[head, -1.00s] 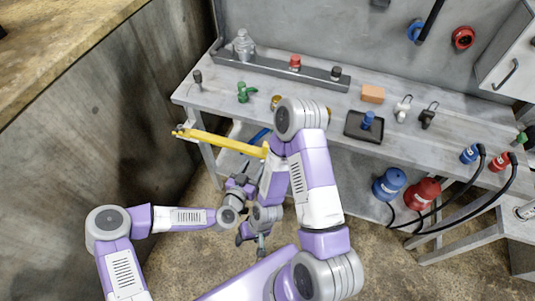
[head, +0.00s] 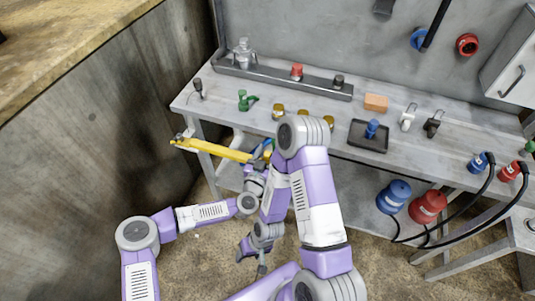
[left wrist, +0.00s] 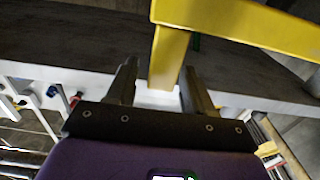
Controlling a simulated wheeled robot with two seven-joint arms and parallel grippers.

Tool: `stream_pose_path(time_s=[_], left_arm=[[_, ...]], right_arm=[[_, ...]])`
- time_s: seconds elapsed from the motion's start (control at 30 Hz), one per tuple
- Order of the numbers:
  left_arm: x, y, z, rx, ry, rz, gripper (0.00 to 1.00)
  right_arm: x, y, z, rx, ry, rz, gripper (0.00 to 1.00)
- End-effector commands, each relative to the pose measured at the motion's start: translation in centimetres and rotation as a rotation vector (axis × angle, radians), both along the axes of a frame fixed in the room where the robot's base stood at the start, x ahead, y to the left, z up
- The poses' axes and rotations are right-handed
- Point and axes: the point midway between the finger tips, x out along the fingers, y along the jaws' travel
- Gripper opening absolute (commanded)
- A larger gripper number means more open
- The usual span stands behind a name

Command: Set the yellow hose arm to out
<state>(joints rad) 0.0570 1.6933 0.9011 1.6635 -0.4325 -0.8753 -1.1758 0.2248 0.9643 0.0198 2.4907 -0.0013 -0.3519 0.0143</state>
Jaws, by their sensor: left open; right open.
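The yellow hose arm (head: 215,150) is a long bar at the left end of the workbench. It runs from a pivot near the bench's left leg rightward to my left gripper. My left gripper (head: 262,160) is at the bar's right end, partly hidden by my other arm. In the left wrist view, my left gripper (left wrist: 160,85) is open. A downward yellow piece of the hose arm (left wrist: 168,55) stands between its fingers, with gaps visible at both sides. My right gripper (head: 252,255) is open and empty, low over the floor.
The grey workbench (head: 440,137) carries a black tray (head: 376,145), an orange block (head: 375,102) and several small fittings. Blue (head: 394,196) and red (head: 428,206) canisters with black hoses are below it at right. A wall (head: 100,130) closes the left side.

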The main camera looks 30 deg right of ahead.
Motion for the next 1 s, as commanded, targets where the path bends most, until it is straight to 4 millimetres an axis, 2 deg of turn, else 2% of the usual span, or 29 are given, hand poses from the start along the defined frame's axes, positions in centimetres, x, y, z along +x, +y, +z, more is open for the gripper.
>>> stream_pose_path(time_s=[0.13,0.47,0.77,0.87,1.0], left_arm=[[0.0,0.0,0.0,0.0,0.0,0.0,0.52],[0.0,0.0,0.0,0.0,0.0,0.0,0.02],[0.0,0.3,0.0,0.001,-0.001,-0.001,0.0],[0.0,0.9,0.0,0.001,0.0,-0.011,0.0],[-0.1,3.0,0.0,0.003,-0.002,-0.041,0.0]], right_arm=[[0.0,0.0,0.0,0.0,0.0,0.0,0.63],[0.0,0.0,0.0,0.0,0.0,0.0,0.63],[0.0,0.0,0.0,0.0,0.0,0.0,0.63],[0.0,0.0,0.0,0.0,0.0,0.0,0.63],[0.0,0.0,-0.1,0.0,0.0,0.0,0.63]])
